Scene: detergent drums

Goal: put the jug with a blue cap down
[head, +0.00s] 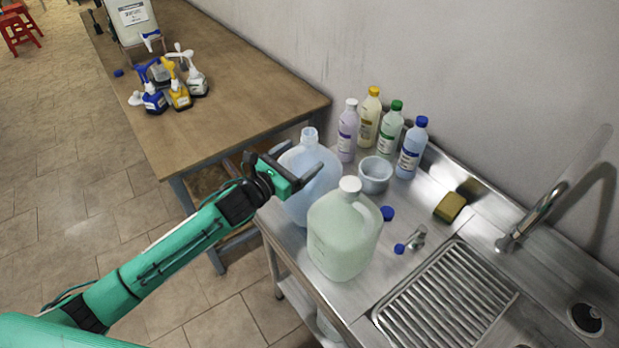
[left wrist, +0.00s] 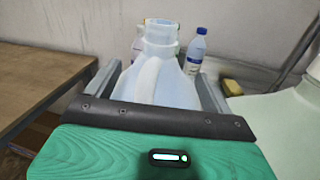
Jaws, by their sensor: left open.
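A translucent light blue jug (head: 321,181) stands upright on the steel counter (head: 300,246) at its left end. Its neck is open, with no cap on it. A blue cap (head: 387,213) lies loose on the counter to its right. My left gripper (head: 305,155) is open, with its fingers on either side of the jug's upper part. In the left wrist view the jug (left wrist: 160,80) stands between the two spread fingers; contact cannot be told. My right gripper is not in view.
A pale green jug with a white cap (head: 343,235) stands close in front. A sponge (head: 450,206), tap (head: 531,217) and ribbed drainer (head: 445,300) are to the right. A wooden table (head: 225,110) holds spray bottles.

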